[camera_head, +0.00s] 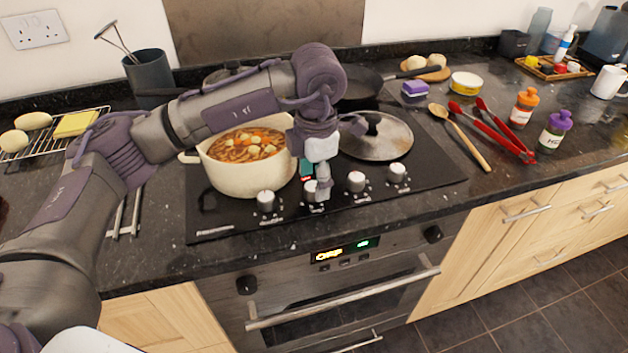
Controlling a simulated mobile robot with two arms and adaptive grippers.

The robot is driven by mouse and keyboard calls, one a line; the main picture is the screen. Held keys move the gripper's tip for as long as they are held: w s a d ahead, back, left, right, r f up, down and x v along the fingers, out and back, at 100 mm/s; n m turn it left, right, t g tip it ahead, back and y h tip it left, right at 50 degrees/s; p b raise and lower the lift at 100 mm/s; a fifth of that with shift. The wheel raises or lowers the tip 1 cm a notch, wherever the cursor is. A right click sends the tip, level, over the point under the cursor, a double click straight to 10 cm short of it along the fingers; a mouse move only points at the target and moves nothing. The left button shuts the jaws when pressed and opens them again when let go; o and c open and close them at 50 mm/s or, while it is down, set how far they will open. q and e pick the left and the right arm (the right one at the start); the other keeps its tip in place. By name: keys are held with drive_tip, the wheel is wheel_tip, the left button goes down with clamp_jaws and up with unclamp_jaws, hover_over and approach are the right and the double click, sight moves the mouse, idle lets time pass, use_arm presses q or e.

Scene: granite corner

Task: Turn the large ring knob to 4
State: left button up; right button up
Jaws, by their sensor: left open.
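The black hob (225,222) has a row of white knobs along its front edge. The leftmost knob (266,201) and the two right-hand knobs (356,181) and (398,172) are in plain view. The second knob from the left (310,192) is partly hidden by my left gripper. The labels and the marks round the knobs are too small to read, so I cannot tell which is the large ring knob. My left gripper (319,183) points down at the second knob and is open. I cannot tell whether its fingers touch the knob. My right gripper is out of view.
A cream pot of stew (235,182) stands close on the left of my gripper. A lidded pan (378,140) is behind it to the right. A wooden spoon (462,140) and red tongs (490,132) lie right of the hob. The oven (340,280) is below.

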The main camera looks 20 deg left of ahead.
use_arm(q)
wheel_tip(320, 180, up, 11)
drive_tip(key=shift+s+d+f, duration=0.15)
drive_tip(key=shift+s+d, duration=0.05)
idle(0.3)
